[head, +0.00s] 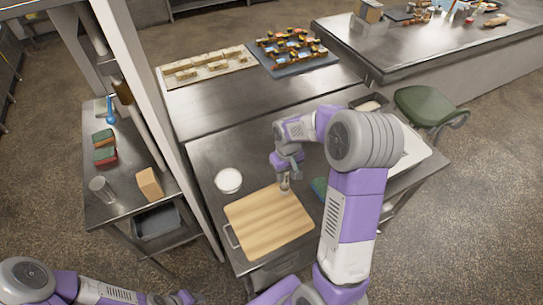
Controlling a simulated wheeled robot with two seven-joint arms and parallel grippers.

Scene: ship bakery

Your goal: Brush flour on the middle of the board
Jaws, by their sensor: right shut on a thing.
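The wooden board (262,228) lies on the steel table, with a metal handle at its left edge. A round white bowl (228,175) stands just beyond its upper left side; its contents look white. My right gripper (285,177) points down above the board's far right corner. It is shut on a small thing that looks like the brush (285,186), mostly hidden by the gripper. I cannot tell if the brush touches the board. No flour is plain on the board. My left arm enters at the lower left; its gripper does not show.
A green and blue item (319,187) lies right of the board, partly behind my right arm. A white tray (413,151) is further right, near a green stool (424,104). A post (151,115) stands left of the table. Loaded trays (295,66) stand at the back.

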